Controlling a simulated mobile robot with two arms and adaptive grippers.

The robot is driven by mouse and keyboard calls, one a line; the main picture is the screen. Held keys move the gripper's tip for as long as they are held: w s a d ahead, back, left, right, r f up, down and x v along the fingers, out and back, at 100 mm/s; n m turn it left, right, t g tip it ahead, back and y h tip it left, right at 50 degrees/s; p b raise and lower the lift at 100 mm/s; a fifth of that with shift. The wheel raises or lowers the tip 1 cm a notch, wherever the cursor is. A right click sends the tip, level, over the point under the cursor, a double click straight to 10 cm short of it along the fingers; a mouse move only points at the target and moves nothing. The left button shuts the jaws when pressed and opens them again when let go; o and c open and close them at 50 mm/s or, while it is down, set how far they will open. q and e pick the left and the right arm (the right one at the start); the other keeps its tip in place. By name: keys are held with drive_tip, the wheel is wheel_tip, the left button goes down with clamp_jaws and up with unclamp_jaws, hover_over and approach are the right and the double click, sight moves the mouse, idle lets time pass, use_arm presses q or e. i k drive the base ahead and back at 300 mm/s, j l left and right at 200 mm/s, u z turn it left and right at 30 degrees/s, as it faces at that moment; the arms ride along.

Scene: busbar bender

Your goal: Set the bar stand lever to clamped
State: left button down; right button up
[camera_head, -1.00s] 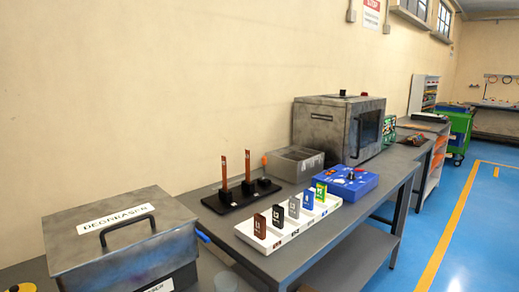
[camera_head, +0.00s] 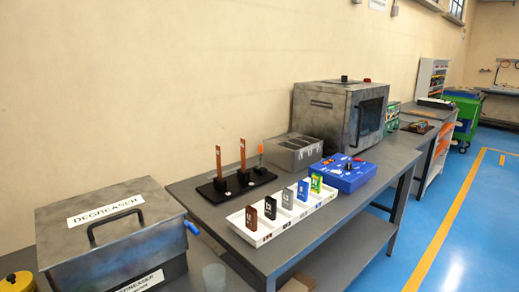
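The bar stand is a black base (camera_head: 212,194) on the grey workbench, with two upright copper-coloured bars (camera_head: 218,160) standing in its black blocks. A thin upright piece with an orange tip (camera_head: 261,150) rises at the stand's right end. It looks like the lever, but it is too small to tell its setting. Neither of my grippers is in view.
A white tray (camera_head: 262,240) of several coloured tags lies in front of the stand. A blue box (camera_head: 345,176), a grey bin (camera_head: 293,155) and a large grey machine (camera_head: 335,125) stand to the right. A degreaser box (camera_head: 105,235) stands at the left. Blue floor (camera_head: 470,235) is clear at right.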

sight(261, 147)
drive_tip(key=i+l, duration=0.2)
drive_tip(key=l, duration=0.3)
drive_tip(key=i+l+u, duration=0.1)
drive_tip(key=l, duration=0.4)
drive_tip(key=i+l, duration=0.3)
drive_tip(key=l, duration=0.25)
drive_tip(key=i+l+u, duration=0.1)
drive_tip(key=l, duration=0.4)
drive_tip(key=i+l, duration=0.25)
drive_tip(key=l, duration=0.3)
drive_tip(key=i+l+u, duration=0.1)
drive_tip(key=l, duration=0.4)
drive_tip(key=i+l, duration=0.2)
drive_tip(key=l, duration=0.35)
drive_tip(key=i+l+u, duration=0.1)
drive_tip(key=l, duration=0.45)
